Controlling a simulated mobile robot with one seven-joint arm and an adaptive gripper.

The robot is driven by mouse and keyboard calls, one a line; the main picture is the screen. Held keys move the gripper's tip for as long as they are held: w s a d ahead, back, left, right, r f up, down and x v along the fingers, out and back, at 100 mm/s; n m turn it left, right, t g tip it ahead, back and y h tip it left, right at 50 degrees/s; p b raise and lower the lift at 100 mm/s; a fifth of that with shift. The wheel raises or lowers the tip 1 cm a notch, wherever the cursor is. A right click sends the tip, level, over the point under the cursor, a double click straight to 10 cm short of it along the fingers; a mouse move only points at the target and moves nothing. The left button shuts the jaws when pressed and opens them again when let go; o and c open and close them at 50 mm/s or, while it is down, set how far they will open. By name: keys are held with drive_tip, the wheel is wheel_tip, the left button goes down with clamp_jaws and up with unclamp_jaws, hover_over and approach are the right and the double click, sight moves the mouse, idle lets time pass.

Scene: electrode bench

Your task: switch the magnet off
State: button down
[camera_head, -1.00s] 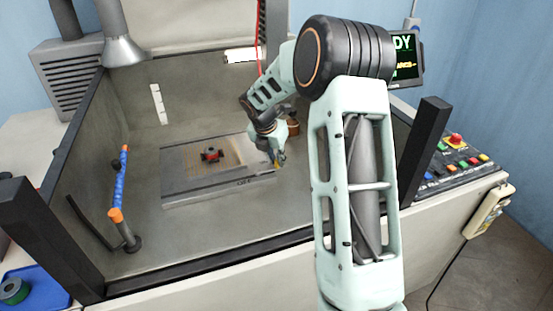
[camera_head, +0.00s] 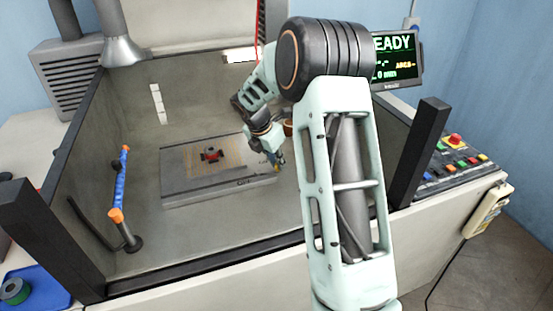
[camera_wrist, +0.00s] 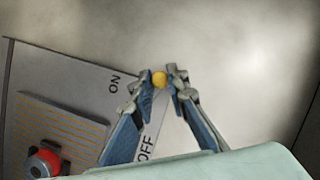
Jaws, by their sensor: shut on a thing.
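The magnet plate (camera_head: 190,190) is a grey block with a grid top, lying in the machine tank; its corner also shows in the wrist view (camera_wrist: 55,85). The words ON and OFF are marked near its right end. A yellow knob (camera_wrist: 160,79), the visible end of the switch lever, sits between my gripper's fingertips (camera_wrist: 161,82). My gripper is shut on it at the plate's right end, where it also shows in the head view (camera_head: 278,166). The knob is nearer ON than OFF in the wrist picture. The rest of the lever is hidden.
A small red and black part (camera_head: 212,155) sits on the plate's grid. A blue hose with orange ends (camera_head: 120,180) stands at the tank's left. Dark posts (camera_head: 418,150) rise at the tank's front corners. A button panel (camera_head: 460,160) is at right.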

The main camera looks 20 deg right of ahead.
drive_tip(key=s+m, duration=0.1)
drive_tip(key=m, duration=0.1)
drive_tip(key=s+a+m+g+p, duration=0.1)
drive_tip(key=m, duration=0.1)
drive_tip(key=shift+a+r+m+g+h, duration=0.1)
drive_tip(key=shift+a+m+g+h, duration=0.05)
drive_tip(key=shift+m+g+h, duration=0.2)
drive_tip(key=m, duration=0.1)
drive_tip(key=s+a+m+g+p, duration=0.1)
drive_tip(key=m+p, duration=0.1)
drive_tip(key=shift+s+a+m, duration=0.15)
drive_tip(key=shift+a+m, duration=0.1)
drive_tip(key=shift+m, duration=0.1)
drive_tip(key=a+m+g, duration=0.1)
drive_tip(key=m, duration=0.1)
drive_tip(key=a+m+g+p, duration=0.1)
drive_tip(key=m, duration=0.1)
drive_tip(key=shift+s, duration=0.4)
drive_tip(key=shift+a+m+g+y+p, duration=0.4)
drive_tip(key=shift+a+m+y, duration=0.3)
drive_tip(key=shift+m, duration=0.7)
drive_tip(key=shift+a, duration=0.1)
drive_tip(key=c, duration=1.9)
unclamp_jaws()
